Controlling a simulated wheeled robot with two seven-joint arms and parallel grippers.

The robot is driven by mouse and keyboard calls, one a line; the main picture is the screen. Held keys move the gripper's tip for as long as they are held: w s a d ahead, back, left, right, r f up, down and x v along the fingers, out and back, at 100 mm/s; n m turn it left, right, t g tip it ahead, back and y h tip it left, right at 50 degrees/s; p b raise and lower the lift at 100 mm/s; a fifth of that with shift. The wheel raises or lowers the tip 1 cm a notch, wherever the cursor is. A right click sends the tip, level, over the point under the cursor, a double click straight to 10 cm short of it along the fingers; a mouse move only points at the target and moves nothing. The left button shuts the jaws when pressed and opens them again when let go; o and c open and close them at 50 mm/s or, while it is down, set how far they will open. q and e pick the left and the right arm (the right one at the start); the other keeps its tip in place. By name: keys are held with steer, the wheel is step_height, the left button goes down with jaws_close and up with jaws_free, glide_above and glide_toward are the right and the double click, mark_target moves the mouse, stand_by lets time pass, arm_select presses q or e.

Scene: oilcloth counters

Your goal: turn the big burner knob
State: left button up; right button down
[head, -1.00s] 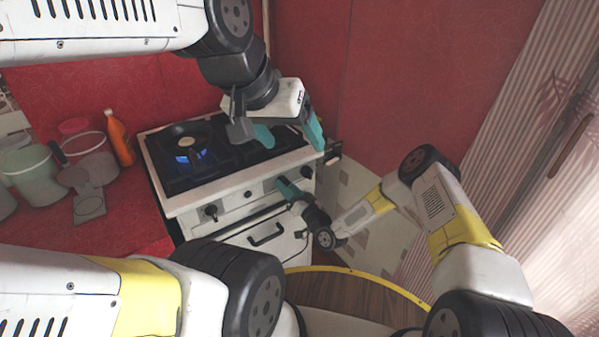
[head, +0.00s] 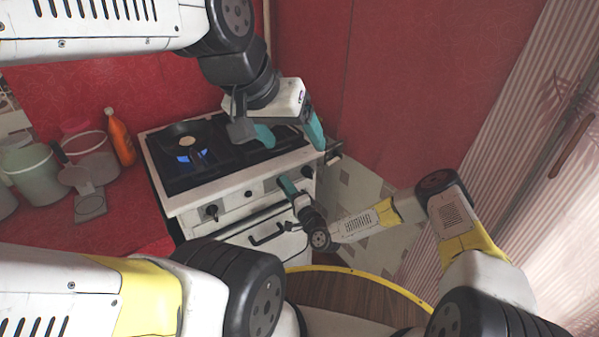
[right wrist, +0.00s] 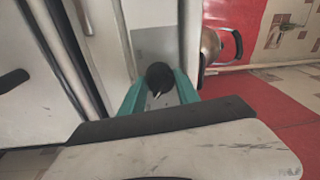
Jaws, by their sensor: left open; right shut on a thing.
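The white stove (head: 232,198) with a black top stands against the red wall in the head view. A dark knob (right wrist: 160,78) on its front panel sits between the teal fingers of my right gripper (right wrist: 160,92) in the right wrist view. The right gripper (head: 287,187) is shut on this knob; in the head view the fingers and wrist hide it. Another dark knob (head: 211,212) is at the panel's left, and a smaller one (head: 248,194) is in the middle. My left gripper (head: 289,135) is open and empty above the stove's right part.
A blue flame (head: 187,157) burns at the stove's left, near a dark pan (head: 180,132). The oven handle (head: 266,236) is below the panel. An orange bottle (head: 121,138) and pale pots (head: 34,175) stand on the red counter at left. A metal pot (right wrist: 211,45) shows beyond the knob.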

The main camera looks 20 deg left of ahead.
steer(key=shift+m, duration=1)
steer(key=c, duration=1.2)
jaws_free()
steer(key=shift+o, duration=0.2)
steer(key=shift+s, duration=0.1)
steer(key=v, duration=0.7)
steer(key=shift+s+d, duration=0.25)
